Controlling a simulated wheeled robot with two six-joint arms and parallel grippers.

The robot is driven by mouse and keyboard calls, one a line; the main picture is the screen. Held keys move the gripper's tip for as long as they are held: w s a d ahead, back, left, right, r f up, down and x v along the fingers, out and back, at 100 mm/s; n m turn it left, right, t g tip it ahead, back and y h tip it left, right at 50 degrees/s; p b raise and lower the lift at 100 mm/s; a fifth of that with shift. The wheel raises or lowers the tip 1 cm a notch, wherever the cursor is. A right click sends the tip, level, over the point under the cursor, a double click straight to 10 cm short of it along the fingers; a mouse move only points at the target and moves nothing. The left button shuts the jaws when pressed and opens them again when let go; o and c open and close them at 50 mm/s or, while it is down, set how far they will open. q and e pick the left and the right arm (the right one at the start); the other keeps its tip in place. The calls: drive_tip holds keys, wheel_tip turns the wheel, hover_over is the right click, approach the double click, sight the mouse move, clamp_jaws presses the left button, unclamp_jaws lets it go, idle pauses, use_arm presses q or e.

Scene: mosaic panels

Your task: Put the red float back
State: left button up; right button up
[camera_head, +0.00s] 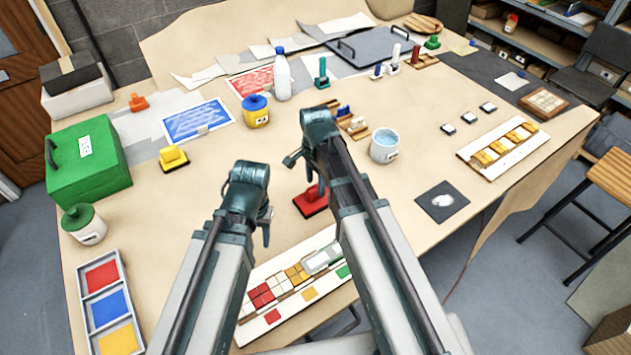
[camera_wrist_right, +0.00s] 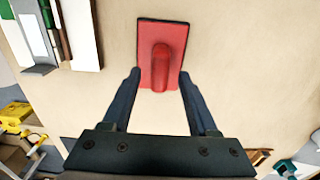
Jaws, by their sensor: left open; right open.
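The red float (camera_head: 312,201) lies on the table near the middle front, below my right gripper (camera_head: 304,168). In the right wrist view the red float (camera_wrist_right: 148,28) is a red rectangle with a rounded handle along it. My right gripper (camera_wrist_right: 160,75) is open there, with its fingertips on either side of the handle's near end; I cannot tell whether they touch it. My left gripper (camera_head: 266,224) is open and empty, to the left of the float. A tray (camera_head: 83,285) with red, blue and yellow sections stands at the front left.
A mosaic panel (camera_head: 243,332) lies in front of the float, partly hidden by my arms. A yellow float (camera_head: 174,159) sits at the left. A white bucket (camera_head: 385,147) stands to the right, and a dark square (camera_head: 441,201) lies near the right edge.

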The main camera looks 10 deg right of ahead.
sight(315, 187)
wheel_tip(315, 187, up, 8)
drive_tip(key=p, duration=0.7)
drive_tip(key=s+a+n, duration=0.2)
drive_tip(key=s+n, duration=0.5)
drive_tip(key=n, duration=0.1)
drive_tip(key=s+a+n+h, duration=0.1)
drive_tip(key=s+a+n, duration=0.2)
drive_tip(key=s+n, duration=0.4)
drive_tip(key=shift+s+a+r+n, duration=0.15)
drive_tip(key=shift+s+a+n, duration=0.25)
drive_tip(key=shift+n, duration=0.8)
